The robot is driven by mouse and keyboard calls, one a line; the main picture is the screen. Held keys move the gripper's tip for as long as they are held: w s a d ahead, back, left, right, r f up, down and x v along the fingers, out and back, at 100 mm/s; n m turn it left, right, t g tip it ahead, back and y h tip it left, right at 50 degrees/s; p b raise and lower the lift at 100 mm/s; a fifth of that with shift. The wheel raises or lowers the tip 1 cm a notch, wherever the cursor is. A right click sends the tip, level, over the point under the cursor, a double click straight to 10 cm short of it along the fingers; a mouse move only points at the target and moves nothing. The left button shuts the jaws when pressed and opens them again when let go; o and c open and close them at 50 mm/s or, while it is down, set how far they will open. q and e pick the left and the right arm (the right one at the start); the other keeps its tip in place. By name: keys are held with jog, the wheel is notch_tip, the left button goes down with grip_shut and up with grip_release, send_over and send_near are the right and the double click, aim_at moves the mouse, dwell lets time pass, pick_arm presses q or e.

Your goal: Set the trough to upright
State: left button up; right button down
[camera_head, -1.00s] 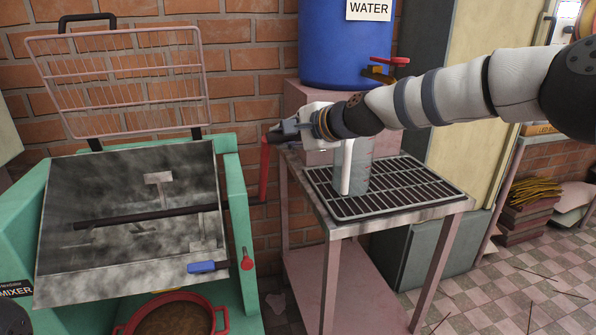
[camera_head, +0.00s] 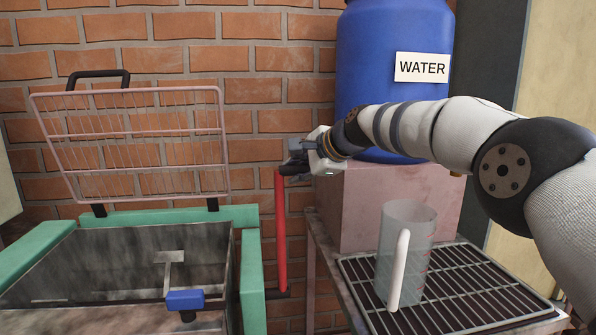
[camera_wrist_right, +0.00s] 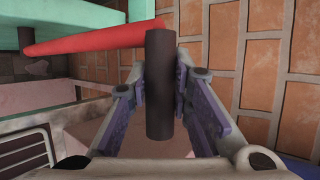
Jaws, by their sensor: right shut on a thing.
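The grey, stained metal trough (camera_head: 75,268) sits in the green mixer frame (camera_head: 250,262) at lower left in the head view. Its opening faces up and its lower part is cut off by the picture edge. A red crank lever (camera_head: 281,225) stands upright at the frame's right side; its bar also shows in the wrist view (camera_wrist_right: 95,39). My right gripper (camera_head: 296,162) is at the lever's top end. In the wrist view its fingers are shut on the dark crank handle (camera_wrist_right: 160,90). My left gripper is not in view.
A pink wire grid lid (camera_head: 140,145) stands open behind the trough. The brick wall is close behind.

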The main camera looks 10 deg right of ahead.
jog(key=shift+w+d+r, duration=0.15)
jog(key=shift+w, duration=0.05)
dwell(0.3)
jog(key=c, duration=1.6)
grip_release()
jog(key=shift+o, duration=0.8)
jog(key=shift+w+f, duration=0.15)
jog(key=shift+f, duration=0.05)
jog(key=v, duration=1.2)
